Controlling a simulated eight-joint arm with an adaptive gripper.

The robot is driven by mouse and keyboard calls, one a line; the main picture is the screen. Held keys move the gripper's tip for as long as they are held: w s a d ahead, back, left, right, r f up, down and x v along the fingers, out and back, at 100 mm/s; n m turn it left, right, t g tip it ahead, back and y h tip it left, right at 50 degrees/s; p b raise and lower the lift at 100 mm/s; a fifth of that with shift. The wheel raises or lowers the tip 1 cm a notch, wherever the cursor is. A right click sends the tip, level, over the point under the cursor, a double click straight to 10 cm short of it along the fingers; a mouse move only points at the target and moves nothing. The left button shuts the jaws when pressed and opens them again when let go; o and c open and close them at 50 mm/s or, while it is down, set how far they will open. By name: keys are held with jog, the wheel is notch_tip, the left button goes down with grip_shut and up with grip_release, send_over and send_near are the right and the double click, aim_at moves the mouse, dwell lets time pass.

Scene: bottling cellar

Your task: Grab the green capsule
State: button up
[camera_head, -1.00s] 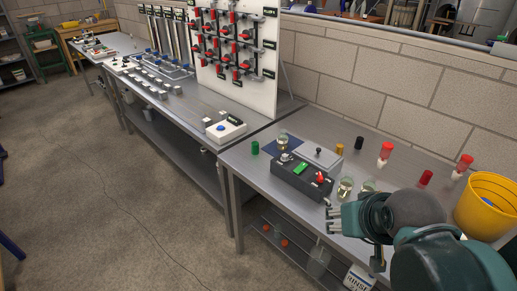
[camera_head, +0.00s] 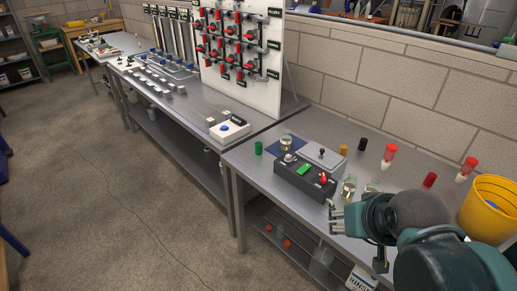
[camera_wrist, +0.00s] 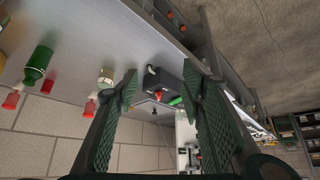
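A short green capsule (camera_head: 258,148) stands upright on the near bench in the head view, by its left end, left of the dark control box. My gripper (camera_head: 338,218) is in front of the bench's right part, well to the right of this capsule and apart from it. In the wrist view my gripper (camera_wrist: 160,76) has its two fingers wide apart with nothing between them.
The control box (camera_head: 305,178) has a green button and a red switch. Glass jars (camera_head: 349,187) stand beside it, close to my gripper. Black, yellow and red (camera_head: 430,180) capsules stand behind. A yellow bucket (camera_head: 488,208) is at the right. A brick wall backs the bench.

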jog(key=w+a+r+m+g+p, duration=0.2)
jog(key=w+a+r+m+p, duration=0.15)
jog(key=w+r, duration=0.65)
jog(key=m+g+p, duration=0.5)
jog(key=m+p, duration=0.5)
jog(key=p, duration=0.3)
send_over(258, 143)
notch_tip(258, 143, down, 16)
jog(key=shift+s+d+f, duration=0.1)
jog(key=shift+s+d, duration=0.05)
jog(key=shift+f, duration=0.35)
jog(key=shift+f, duration=0.15)
jog(key=shift+f, duration=1.15)
